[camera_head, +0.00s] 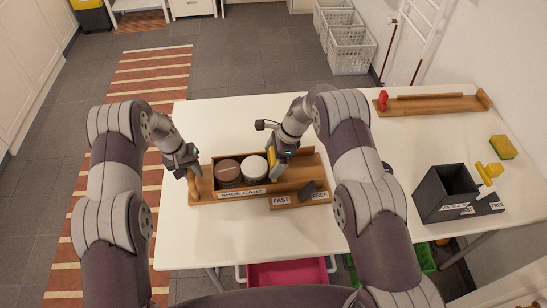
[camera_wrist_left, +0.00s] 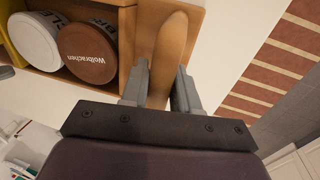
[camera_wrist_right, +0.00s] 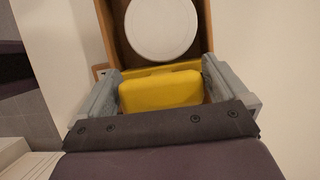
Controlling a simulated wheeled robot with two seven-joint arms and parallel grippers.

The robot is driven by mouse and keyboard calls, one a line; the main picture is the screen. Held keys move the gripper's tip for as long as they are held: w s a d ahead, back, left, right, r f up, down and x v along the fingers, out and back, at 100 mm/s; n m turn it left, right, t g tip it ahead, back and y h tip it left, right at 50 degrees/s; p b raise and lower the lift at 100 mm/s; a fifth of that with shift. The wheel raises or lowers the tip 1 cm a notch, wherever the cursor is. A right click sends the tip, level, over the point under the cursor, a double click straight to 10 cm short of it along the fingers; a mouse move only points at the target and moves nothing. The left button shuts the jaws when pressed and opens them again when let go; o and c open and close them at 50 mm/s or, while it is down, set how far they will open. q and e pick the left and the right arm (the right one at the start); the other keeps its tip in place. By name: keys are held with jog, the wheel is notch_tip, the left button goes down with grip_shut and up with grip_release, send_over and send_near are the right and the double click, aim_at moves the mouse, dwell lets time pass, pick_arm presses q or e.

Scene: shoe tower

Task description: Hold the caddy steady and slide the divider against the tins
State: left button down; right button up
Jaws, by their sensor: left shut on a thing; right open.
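My left gripper (camera_head: 191,174) is shut on the caddy's rounded wooden end handle (camera_wrist_left: 166,58). The yellow divider (camera_wrist_right: 160,90) is just right of the white tin in the head view. My right gripper (camera_head: 275,163) is open, its fingers on either side of the divider's yellow grip. Finger contact there is unclear.
A dark box (camera_head: 440,190) with a yellow handle, a sponge (camera_head: 502,147) and a wooden rail (camera_head: 430,104) with a red piece lie further right. Table in front of the caddy is clear.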

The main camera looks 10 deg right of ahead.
jog(key=c, duration=1.2)
jog(key=shift+a, duration=0.15)
jog(key=shift+a, duration=0.1)
jog(key=o, duration=1.2)
jog(key=v, duration=1.2)
